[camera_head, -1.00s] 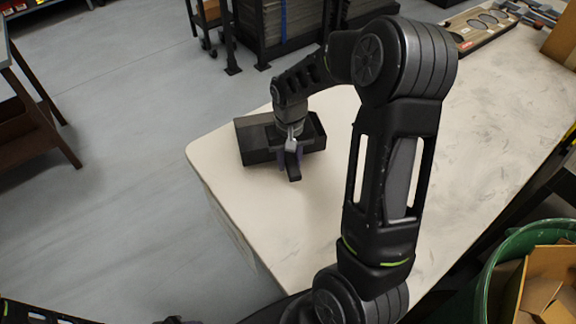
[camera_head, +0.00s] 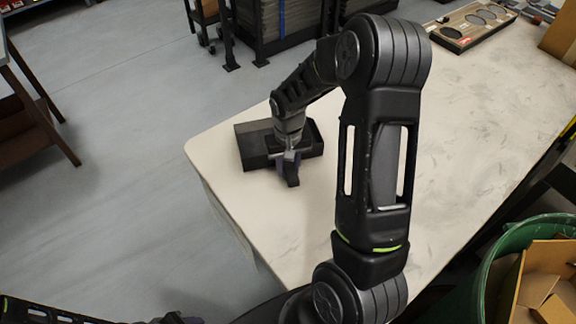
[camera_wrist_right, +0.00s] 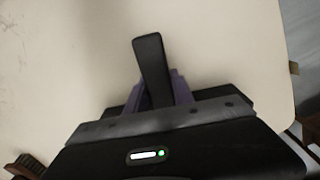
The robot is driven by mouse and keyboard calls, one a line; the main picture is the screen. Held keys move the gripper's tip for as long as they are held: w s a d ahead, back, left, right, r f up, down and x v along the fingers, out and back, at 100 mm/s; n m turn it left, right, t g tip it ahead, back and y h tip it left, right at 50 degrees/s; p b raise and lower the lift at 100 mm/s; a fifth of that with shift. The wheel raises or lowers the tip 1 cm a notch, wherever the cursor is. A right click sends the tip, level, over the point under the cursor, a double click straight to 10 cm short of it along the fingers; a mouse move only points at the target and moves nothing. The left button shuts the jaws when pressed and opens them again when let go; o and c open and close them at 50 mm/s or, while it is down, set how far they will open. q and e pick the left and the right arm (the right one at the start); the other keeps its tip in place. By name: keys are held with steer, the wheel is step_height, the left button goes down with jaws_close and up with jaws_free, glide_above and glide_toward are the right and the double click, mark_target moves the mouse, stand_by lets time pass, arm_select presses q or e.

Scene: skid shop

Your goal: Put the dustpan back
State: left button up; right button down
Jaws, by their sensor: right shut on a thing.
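The dustpan (camera_head: 252,146) is black and box-like and rests on or just over the pale table, close to its left corner. Its short black handle (camera_head: 292,180) points toward me. My right gripper (camera_head: 287,164) is over the near side of the dustpan, shut on the handle. In the right wrist view the handle (camera_wrist_right: 152,62) stands between the purple fingers of the right gripper (camera_wrist_right: 160,90). The wrist hides part of the pan. Only a bit of my left gripper (camera_head: 178,319) shows at the bottom edge, and its jaws cannot be made out.
The pale table (camera_head: 470,120) is mostly clear. A tray with round cutouts (camera_head: 472,27) lies at its far end. A green bin (camera_head: 500,250) with cardboard stands at lower right. A dark rack (camera_head: 280,25) stands behind the table, and a brown bench (camera_head: 28,125) at left.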

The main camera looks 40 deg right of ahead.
steer(key=c, duration=1.1)
jaws_free()
step_height(320, 180, up, 12)
steer(key=shift+r, duration=0.1)
steer(key=shift+s+a, duration=0.1)
